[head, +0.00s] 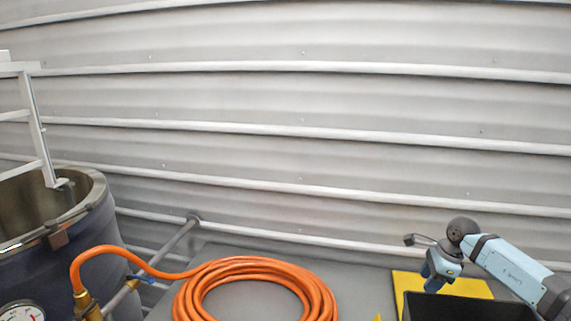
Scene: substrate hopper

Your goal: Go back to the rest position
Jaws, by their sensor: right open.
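My right arm, light blue with dark joints, comes in from the lower right. My right gripper (436,278) hangs downward at its end, just above the black bin's rim and in front of a yellow panel. It is open, and I see nothing held in it; its fingertips are small and hard to make out. My left gripper is not in view.
A black bin (470,307) is at the bottom right, by a yellow panel (412,283). A coiled orange hose (255,268) lies on a grey surface (345,275). A dark hopper (60,262) with ladder (35,115) and gauge (20,313) stands left. A corrugated wall (300,100) closes the back.

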